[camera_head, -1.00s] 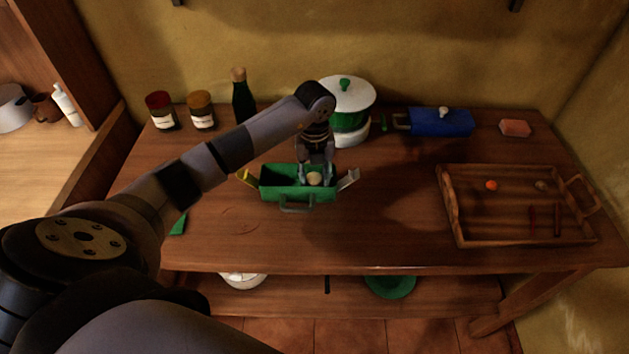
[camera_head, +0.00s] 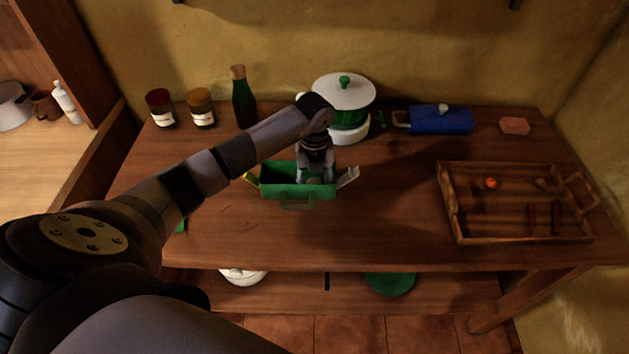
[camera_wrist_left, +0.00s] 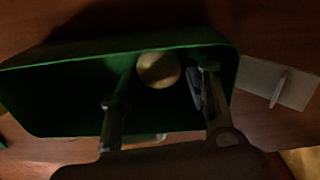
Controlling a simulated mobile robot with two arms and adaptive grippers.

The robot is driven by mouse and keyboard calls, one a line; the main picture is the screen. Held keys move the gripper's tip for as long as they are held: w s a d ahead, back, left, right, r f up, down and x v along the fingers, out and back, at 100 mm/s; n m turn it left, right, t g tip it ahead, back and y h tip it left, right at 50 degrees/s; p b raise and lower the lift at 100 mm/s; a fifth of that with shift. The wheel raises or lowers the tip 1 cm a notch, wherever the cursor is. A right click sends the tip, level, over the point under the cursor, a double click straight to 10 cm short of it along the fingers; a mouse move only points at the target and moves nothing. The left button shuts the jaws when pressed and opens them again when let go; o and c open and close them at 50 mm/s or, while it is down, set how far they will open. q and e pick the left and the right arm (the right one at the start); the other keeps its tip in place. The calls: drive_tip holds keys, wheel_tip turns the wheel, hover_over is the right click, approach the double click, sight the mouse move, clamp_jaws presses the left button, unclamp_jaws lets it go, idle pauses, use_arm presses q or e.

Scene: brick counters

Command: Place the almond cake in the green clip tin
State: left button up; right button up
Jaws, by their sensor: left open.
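The green clip tin (camera_head: 270,183) stands open on the wooden table, its end clips folded outward. The almond cake (camera_head: 314,181), a small round pale-tan piece, is inside the tin's right part. It also shows in the left wrist view (camera_wrist_left: 158,70), close to one long wall. My left gripper (camera_head: 315,176) reaches down into the tin from above. Its fingers (camera_wrist_left: 163,84) are open on either side of the cake, with gaps between them and it. Whether the cake touches the tin's floor is hard to tell in the dark. My right gripper is not in view.
A wooden tray (camera_head: 447,205) with small items lies at the right. Behind the tin stand two jars (camera_head: 160,108), a dark bottle (camera_head: 243,100), a white-and-green pot (camera_head: 343,95) and a blue box (camera_head: 441,121). The table front is mostly clear.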

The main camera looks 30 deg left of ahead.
use_arm(q)
drive_tip(key=shift+r, duration=0.3)
drive_tip(key=shift+w+r, duration=0.1)
drive_tip(key=shift+r, duration=0.25)
wheel_tip(320, 180, up, 11)
drive_tip(key=b, duration=0.2)
drive_tip(key=shift+b, duration=0.4)
